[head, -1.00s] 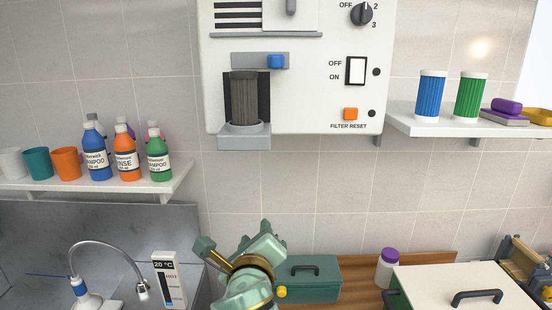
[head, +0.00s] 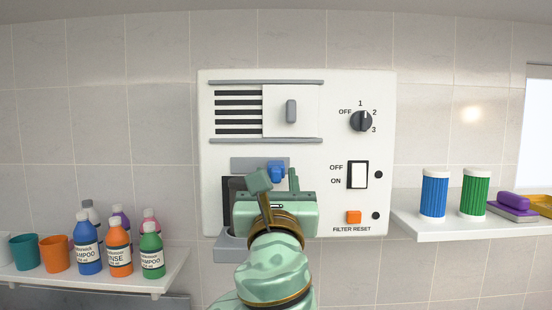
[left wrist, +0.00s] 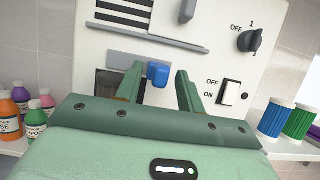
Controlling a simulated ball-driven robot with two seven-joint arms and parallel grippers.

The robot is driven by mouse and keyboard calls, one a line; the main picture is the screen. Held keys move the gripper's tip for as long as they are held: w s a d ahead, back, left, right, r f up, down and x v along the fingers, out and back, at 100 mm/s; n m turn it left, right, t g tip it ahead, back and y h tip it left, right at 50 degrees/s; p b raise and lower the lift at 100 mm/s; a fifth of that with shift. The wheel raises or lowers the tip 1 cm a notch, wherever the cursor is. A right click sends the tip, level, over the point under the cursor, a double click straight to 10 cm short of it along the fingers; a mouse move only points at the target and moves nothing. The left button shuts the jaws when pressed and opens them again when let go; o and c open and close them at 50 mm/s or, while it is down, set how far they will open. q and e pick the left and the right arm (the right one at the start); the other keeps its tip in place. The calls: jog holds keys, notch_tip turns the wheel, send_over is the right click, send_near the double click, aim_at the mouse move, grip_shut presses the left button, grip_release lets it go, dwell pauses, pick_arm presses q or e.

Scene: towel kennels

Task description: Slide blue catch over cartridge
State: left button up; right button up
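The blue catch (head: 275,168) sits at the right part of its grey rail (head: 243,163) on the white wall unit, right of the cartridge top. The dark grey cartridge (head: 237,191) stands in the recess below the rail, mostly hidden by my left gripper (head: 276,181). In the left wrist view the catch (left wrist: 157,74) appears between the two open fingers of my left gripper (left wrist: 159,77); I see no clear contact. The cartridge also shows in the left wrist view (left wrist: 107,84), left of the catch and partly behind a finger. My right gripper is not in view.
The wall unit (head: 340,90) also carries a sliding vent cover (head: 275,111), a dial (head: 361,121), a rocker switch (head: 357,175) and an orange reset button (head: 354,217). Shelves with bottles at left and with canisters (head: 434,195) at right flank it.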

aim_at(276, 167)
pick_arm(q)
jog(key=shift+p+x, duration=0.35)
jog(key=shift+x, duration=1.5)
grip_shut()
jog(key=a+p, duration=0.2)
jog(key=a, duration=0.4)
jog(key=shift+a, duration=0.15)
grip_release()
jog(key=shift+a, duration=0.2)
